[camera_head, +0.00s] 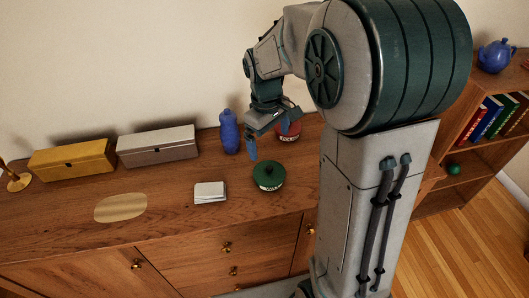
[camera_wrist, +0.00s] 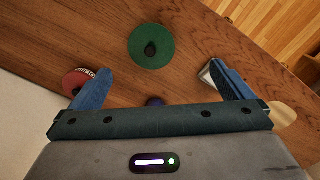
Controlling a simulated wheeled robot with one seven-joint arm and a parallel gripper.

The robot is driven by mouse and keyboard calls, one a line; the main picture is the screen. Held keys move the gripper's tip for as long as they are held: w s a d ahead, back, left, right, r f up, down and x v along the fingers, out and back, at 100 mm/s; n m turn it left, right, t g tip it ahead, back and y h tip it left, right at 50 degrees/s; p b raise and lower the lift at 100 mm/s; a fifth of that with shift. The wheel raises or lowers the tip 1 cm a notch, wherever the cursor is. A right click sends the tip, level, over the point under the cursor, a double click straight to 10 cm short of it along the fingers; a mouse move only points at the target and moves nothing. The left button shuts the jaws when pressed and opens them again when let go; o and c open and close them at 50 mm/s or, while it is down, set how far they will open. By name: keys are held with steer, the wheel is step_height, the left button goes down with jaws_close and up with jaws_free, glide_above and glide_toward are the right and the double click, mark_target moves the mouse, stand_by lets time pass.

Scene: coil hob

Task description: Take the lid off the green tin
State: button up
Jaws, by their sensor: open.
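The green tin (camera_head: 269,183) stands on the wooden sideboard with its lid on. Its lid is round and green with a small dark knob (camera_head: 268,169) on top, and the side carries a light label. In the wrist view the green lid (camera_wrist: 151,47) shows from above, ahead of my fingers and between their lines. My gripper (camera_head: 268,151) is open and empty, above the sideboard and behind the tin. In the wrist view its two blue fingers (camera_wrist: 163,84) are wide apart, with nothing between the tips.
A red tin (camera_head: 289,131) stands behind my gripper, partly hidden. A blue bottle (camera_head: 229,132) is to the left. A white stack (camera_head: 210,192) lies left of the green tin. Grey box (camera_head: 158,147) and yellow box (camera_head: 71,159) stand at the back. The sideboard's front is mostly clear.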

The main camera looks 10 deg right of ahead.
steer(key=w+f+n+p, duration=0.1)
steer(key=w+f+n, duration=0.1)
steer(key=w, duration=0.3)
steer(key=g+p, duration=0.1)
glide_above(268, 167)
steer(key=shift+n+h, duration=0.3)
steer(key=f, duration=0.9)
steer(key=shift+w+a+f, duration=0.2)
steer(key=shift+w+f, duration=0.1)
steer(key=shift+f, duration=0.05)
steer(key=shift+s+d+f+p, duration=0.15)
steer(key=shift+f+p, duration=0.4)
steer(key=shift+f, duration=0.75)
steer(key=shift+s+d+f+p, duration=0.15)
steer(key=shift+f+p, duration=0.35)
steer(key=shift+f, duration=0.75)
steer(key=c, duration=0.6)
